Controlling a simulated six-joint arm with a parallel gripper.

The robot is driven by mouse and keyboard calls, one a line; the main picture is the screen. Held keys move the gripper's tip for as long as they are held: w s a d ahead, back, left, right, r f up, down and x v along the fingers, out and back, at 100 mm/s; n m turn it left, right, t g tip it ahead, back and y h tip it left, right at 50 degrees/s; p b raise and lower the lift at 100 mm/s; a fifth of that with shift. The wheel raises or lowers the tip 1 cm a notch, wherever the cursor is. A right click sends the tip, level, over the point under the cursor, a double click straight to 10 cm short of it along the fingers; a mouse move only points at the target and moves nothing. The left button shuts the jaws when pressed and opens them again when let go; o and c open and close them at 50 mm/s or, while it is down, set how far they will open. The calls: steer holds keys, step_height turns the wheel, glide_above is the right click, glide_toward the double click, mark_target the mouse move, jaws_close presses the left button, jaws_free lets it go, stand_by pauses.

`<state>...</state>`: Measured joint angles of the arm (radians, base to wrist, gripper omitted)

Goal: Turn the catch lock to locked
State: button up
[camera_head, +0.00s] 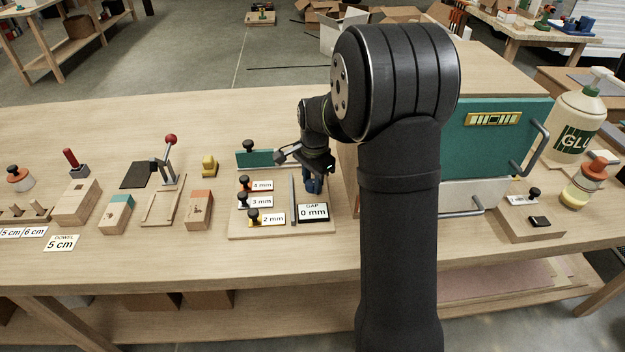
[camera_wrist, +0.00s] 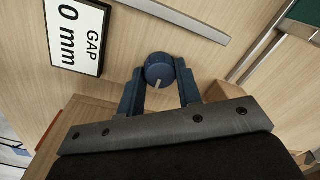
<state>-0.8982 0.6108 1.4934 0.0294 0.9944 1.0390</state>
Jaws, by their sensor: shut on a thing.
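A round dark blue knob (camera_wrist: 159,66) with a pale pointer line on its face sits between the blue fingers of my gripper (camera_wrist: 160,76) in the wrist view. The fingers are shut on its sides. The pale line points down and slightly left in that view; I see no lock marking beside it. I take this knob to be the catch lock. In the head view my gripper (camera_head: 313,184) is low over the wooden board, just behind the "GAP 0 mm" display (camera_head: 313,212); the knob is hidden there.
The display also shows in the wrist view (camera_wrist: 78,36), near a metal strip (camera_wrist: 178,18). Black-knobbed gauges (camera_head: 262,186) stand left of my gripper. A teal-fronted cabinet (camera_head: 480,145) is to the right. A red-knobbed lever (camera_head: 170,160) stands left.

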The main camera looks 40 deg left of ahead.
steer(key=shift+m, duration=0.3)
stand_by(0.4)
steer(key=o, duration=1)
steer(key=shift+r, duration=0.1)
steer(key=r, duration=1.1)
steer(key=d+r, duration=0.1)
steer(key=r, duration=0.5)
steer(key=shift+r, duration=0.15)
steer(key=f, duration=1.1)
steer(key=a+f, duration=0.1)
steer(key=f, duration=0.5)
steer(key=shift+f, duration=0.25)
